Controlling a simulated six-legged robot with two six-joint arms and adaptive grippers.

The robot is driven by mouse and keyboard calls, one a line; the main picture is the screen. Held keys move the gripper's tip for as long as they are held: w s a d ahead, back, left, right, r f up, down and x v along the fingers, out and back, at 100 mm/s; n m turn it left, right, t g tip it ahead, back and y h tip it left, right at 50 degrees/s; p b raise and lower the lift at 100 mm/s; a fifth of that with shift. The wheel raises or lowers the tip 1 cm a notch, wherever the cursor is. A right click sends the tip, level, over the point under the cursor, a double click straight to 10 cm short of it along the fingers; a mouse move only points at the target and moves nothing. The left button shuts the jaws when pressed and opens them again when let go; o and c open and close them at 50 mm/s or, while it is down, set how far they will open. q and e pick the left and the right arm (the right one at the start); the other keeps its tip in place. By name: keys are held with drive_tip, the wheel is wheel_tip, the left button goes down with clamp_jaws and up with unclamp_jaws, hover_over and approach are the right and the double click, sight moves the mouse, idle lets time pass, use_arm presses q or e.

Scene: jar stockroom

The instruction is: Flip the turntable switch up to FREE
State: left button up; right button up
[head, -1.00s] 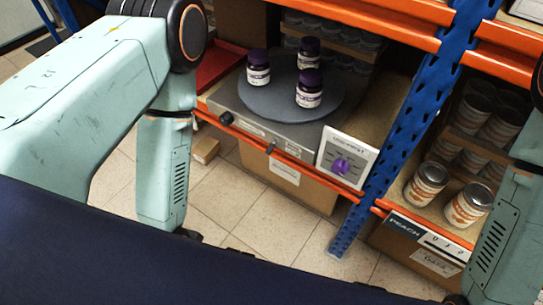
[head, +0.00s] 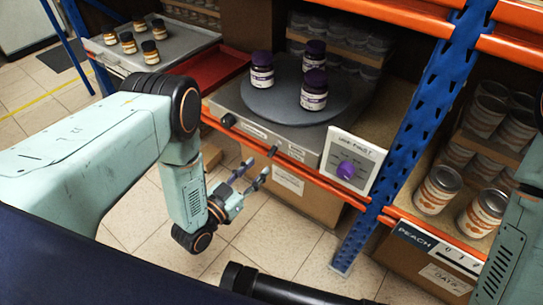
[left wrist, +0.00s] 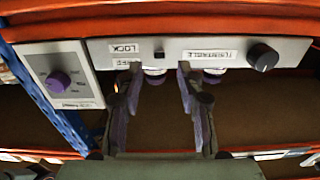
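The grey turntable (head: 275,102) sits on a metal base (head: 250,128) on the shelf and carries three purple-capped jars. The small dark switch (head: 273,151) is on the front of that base. In the left wrist view, which looks upside down, the switch (left wrist: 158,55) is beside a LOCK label (left wrist: 124,47) and a second label partly covered by a finger. Its lever position is too small to tell. My left gripper (head: 257,166) is open and empty, in front of and below the panel. Its fingertips (left wrist: 160,72) flank the switch in the picture; contact is not visible. My right gripper is out of view.
A black knob (head: 228,120) is left of the switch. A white panel with a purple knob (head: 346,170) is to its right, next to the blue post (head: 400,150). An orange beam (head: 300,169) runs below. A tray (head: 185,48) with jars stands far left.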

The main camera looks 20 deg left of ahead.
sight(271, 153)
use_arm(q)
drive_tip(key=b+x, duration=0.2)
drive_tip(key=x, duration=0.5)
drive_tip(key=shift+w+d+b, duration=0.1)
drive_tip(key=shift+w+b, duration=0.15)
drive_tip(key=shift+b, duration=0.1)
clamp_jaws()
